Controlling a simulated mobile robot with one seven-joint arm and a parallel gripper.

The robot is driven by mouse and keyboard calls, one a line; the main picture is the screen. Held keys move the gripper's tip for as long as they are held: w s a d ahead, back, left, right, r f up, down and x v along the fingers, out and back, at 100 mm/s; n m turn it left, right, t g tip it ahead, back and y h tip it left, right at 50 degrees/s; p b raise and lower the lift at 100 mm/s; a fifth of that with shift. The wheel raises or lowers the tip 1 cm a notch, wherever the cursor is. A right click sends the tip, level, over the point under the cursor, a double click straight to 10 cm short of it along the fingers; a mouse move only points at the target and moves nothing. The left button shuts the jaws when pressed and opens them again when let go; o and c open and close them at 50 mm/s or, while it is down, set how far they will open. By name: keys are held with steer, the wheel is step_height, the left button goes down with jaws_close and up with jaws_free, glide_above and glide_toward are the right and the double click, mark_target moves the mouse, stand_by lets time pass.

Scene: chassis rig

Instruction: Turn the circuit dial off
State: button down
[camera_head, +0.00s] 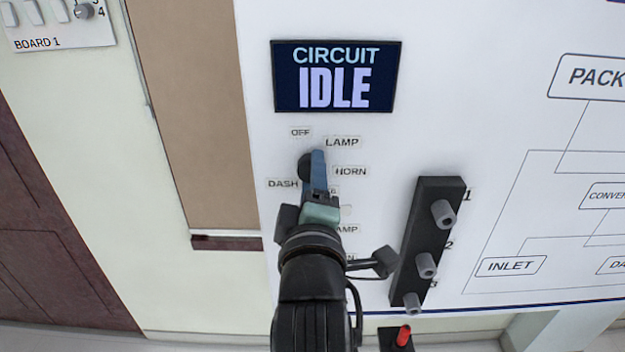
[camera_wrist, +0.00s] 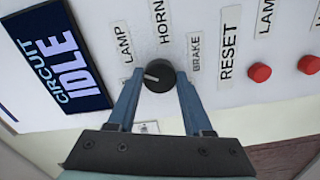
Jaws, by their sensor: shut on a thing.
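The circuit dial is a round black knob on the white panel, seen in the wrist view (camera_wrist: 158,70) and partly behind my fingers in the head view (camera_head: 305,166). My gripper (camera_head: 317,163) is shut on the dial, one blue finger on each side in the wrist view (camera_wrist: 160,82). The dial's white mark points left in the wrist view, towards the screen side. The OFF label (camera_head: 300,132) is above the dial in the head view; it does not show in the wrist view. The screen (camera_head: 337,76) reads CIRCUIT IDLE.
LAMP (camera_head: 342,142), HORN (camera_head: 350,171) and DASH (camera_head: 283,184) labels surround the dial. Red buttons (camera_wrist: 260,72) lie beyond RESET. A black block with grey pegs (camera_head: 427,240) stands right of my arm. BOARD 1 (camera_head: 60,22) is at upper left.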

steer(key=n+b, duration=0.1)
steer(key=n, duration=0.5)
stand_by(0.6)
steer(key=shift+c, duration=1.5)
jaws_free()
steer(key=s+p, duration=0.6)
steer(key=s, duration=0.7)
